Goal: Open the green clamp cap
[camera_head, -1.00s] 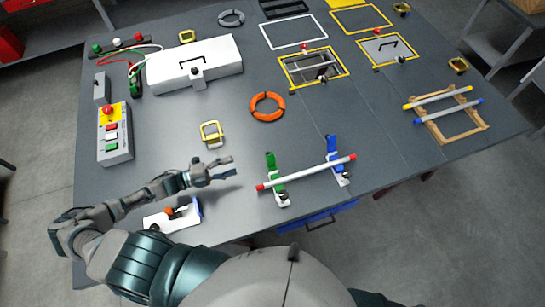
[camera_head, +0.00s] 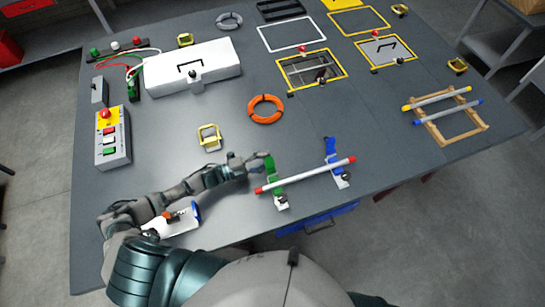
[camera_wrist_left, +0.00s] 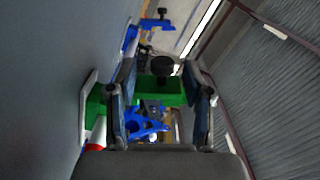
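The green clamp (camera_head: 274,181) stands near the table's front edge, over the red-tipped end of a white rod (camera_head: 305,177). Its upper part rises beside my left gripper (camera_head: 255,160), which reaches it from the left. In the left wrist view, the gripper (camera_wrist_left: 162,98) has its two fingers apart. Green clamp parts (camera_wrist_left: 168,92) and a black knob (camera_wrist_left: 161,66) show between them, and green also shows beyond the left finger. I cannot tell whether the fingers touch the clamp. My right gripper is not in view.
A blue clamp (camera_head: 333,160) holds the rod's other end. A small yellow-framed part (camera_head: 209,137) and an orange ring (camera_head: 265,109) lie behind my left gripper. A white plate with a handle (camera_head: 178,219) is near my forearm. A control box (camera_head: 113,137) stands at left.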

